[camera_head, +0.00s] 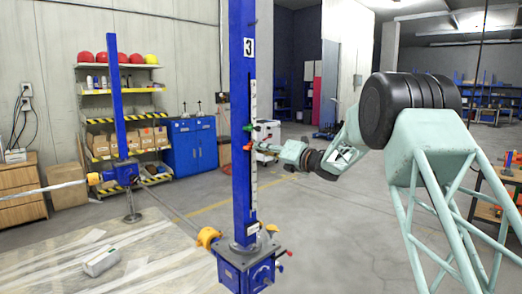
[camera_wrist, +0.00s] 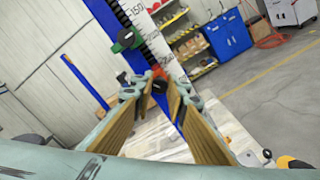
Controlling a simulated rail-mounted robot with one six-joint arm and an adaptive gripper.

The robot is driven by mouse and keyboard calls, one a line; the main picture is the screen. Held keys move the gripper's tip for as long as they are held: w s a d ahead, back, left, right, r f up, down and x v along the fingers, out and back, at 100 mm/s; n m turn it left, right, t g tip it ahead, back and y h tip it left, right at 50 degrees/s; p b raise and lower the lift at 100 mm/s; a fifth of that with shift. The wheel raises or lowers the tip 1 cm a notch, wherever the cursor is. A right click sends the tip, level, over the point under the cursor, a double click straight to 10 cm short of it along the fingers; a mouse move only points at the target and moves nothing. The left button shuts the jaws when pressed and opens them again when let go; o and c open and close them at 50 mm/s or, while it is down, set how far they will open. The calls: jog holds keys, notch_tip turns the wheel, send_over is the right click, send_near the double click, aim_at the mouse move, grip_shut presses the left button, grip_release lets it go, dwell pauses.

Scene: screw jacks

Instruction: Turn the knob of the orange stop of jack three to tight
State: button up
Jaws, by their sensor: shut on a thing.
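Jack three (camera_head: 243,85) is the blue upright column with a number 3 plate and a white scale on its side. A green stop (camera_head: 250,127) sits on the scale, with the orange stop (camera_head: 247,147) just below it. In the wrist view the green stop (camera_wrist: 127,40) is up and left, and the orange stop (camera_wrist: 158,73) shows between my fingertips. My gripper (camera_head: 262,147) reaches in from the right at the orange stop's height. In the wrist view my gripper (camera_wrist: 156,92) is closed around the dark knob (camera_wrist: 159,87), which the fingers partly hide; its tightness cannot be read.
The blue gearbox (camera_head: 250,272) of jack three stands below, with a yellow-orange shaft coupling (camera_head: 208,238). Another blue jack (camera_head: 118,110) stands at the left. Shelves (camera_head: 118,95) and a blue cabinet (camera_head: 192,145) are behind. The floor right of the column is open.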

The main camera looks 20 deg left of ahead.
jog(key=m+p, duration=0.4)
jog(key=m, duration=0.4)
jog(key=m+p, duration=0.4)
jog(key=m, duration=0.4)
jog(key=m+p, duration=0.4)
jog(key=m, duration=0.4)
jog(key=shift+f+p, duration=0.25)
jog(key=shift+p, duration=0.15)
jog(key=o, duration=0.9)
jog(key=shift+v, duration=6)
